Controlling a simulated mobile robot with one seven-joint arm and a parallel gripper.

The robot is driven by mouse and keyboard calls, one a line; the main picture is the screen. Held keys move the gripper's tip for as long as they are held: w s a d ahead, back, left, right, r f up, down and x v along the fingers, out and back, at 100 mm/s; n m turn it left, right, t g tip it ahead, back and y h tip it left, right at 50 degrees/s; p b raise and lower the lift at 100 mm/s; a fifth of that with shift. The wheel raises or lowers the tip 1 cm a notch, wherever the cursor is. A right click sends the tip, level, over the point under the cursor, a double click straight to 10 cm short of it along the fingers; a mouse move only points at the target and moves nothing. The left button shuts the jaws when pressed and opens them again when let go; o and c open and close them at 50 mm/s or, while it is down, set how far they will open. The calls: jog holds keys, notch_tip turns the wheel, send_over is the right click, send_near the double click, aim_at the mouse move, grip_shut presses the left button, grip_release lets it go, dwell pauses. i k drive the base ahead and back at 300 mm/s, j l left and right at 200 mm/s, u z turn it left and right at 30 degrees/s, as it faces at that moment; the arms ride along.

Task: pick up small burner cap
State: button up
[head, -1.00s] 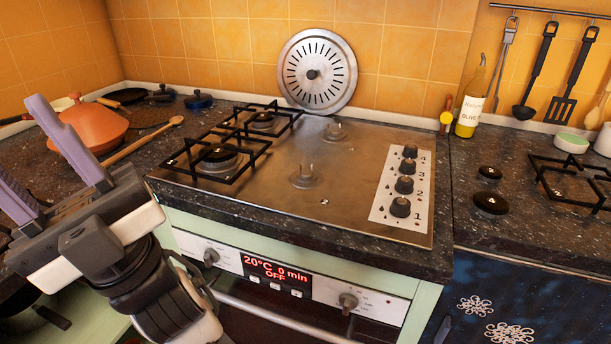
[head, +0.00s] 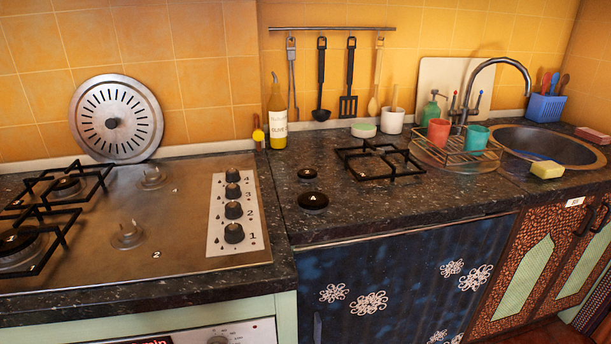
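Two black burner caps lie on the dark speckled counter to the right of the stove. The small burner cap (head: 307,173) is the farther one, nearer the wall. A larger burner cap (head: 313,201) lies just in front of it, apart from it. Both are flat discs lying on the counter. The steel stovetop (head: 180,240) is at the left, with two bare burners without caps, one at the back (head: 152,178) and one in front (head: 127,236). My gripper is not in view.
A loose black pan grate (head: 380,160) lies right of the caps. An olive oil bottle (head: 277,118) and a green-topped tub (head: 363,130) stand behind. A dish rack (head: 455,150) and sink (head: 550,145) are farther right. The counter's front strip is clear.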

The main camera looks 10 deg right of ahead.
aim_at(306, 174)
jog(key=i+l+u, duration=0.25)
jog(key=l, duration=0.2)
jog(key=l+u, duration=0.2)
jog(key=l, duration=0.25)
jog(key=l+u, duration=0.25)
jog(key=l, duration=0.25)
jog(key=i, duration=0.05)
